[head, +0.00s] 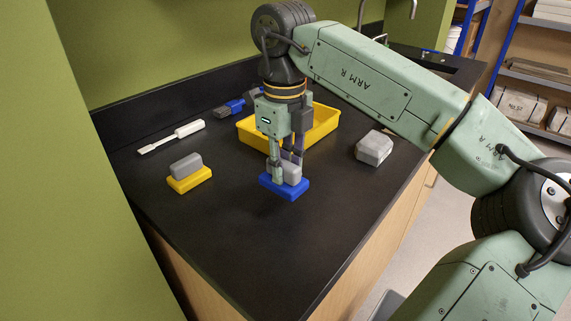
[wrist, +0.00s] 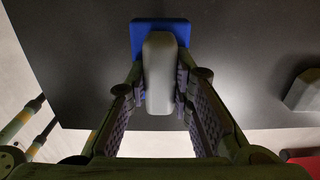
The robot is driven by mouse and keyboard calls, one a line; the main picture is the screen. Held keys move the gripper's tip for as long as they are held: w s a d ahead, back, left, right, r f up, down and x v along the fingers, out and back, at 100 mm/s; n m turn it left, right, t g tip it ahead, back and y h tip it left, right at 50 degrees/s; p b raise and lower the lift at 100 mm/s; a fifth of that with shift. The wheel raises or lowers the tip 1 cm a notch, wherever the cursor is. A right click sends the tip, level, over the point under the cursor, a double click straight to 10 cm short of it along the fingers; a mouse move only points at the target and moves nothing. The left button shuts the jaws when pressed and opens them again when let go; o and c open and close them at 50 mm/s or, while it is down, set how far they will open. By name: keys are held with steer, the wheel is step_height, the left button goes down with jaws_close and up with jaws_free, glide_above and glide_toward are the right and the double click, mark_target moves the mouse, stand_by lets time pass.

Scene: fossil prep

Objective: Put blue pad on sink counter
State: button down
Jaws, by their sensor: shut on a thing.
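The blue pad (head: 285,187) is a flat blue block with a grey block (head: 291,173) on top of it. It shows on the black sink counter (head: 223,228), near the counter's front edge. I cannot tell whether it touches the counter or hangs just above it. My gripper (head: 285,172) points down and is shut on the grey block. In the wrist view the fingers (wrist: 160,95) stand on both sides of the grey block (wrist: 160,70), with the blue pad (wrist: 142,30) beyond it.
A yellow tray (head: 325,125) stands behind my gripper. A yellow pad (head: 190,180) with a grey block is at left, near a white-handled tool (head: 172,138). A blue and grey item (head: 230,108) lies at the back. A grey stone-like block (head: 373,148) sits at right. The front counter is clear.

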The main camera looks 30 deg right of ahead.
mark_target(285, 173)
steer(key=w, duration=0.1)
steer(key=w+d, duration=0.1)
steer(key=w, duration=0.1)
steer(key=shift+d+p, duration=0.3)
steer(key=shift+p, duration=0.1)
step_height(285, 173, down, 4)
steer(key=b, duration=0.2)
steer(key=shift+s+r+b, duration=0.1)
steer(key=shift+b, duration=0.25)
steer(key=shift+f, duration=0.2)
steer(key=c, duration=1.4)
jaws_free()
step_height(285, 173, up, 12)
steer(key=p, duration=0.5)
steer(key=shift+r+p, duration=0.25)
steer(key=shift+p, duration=0.05)
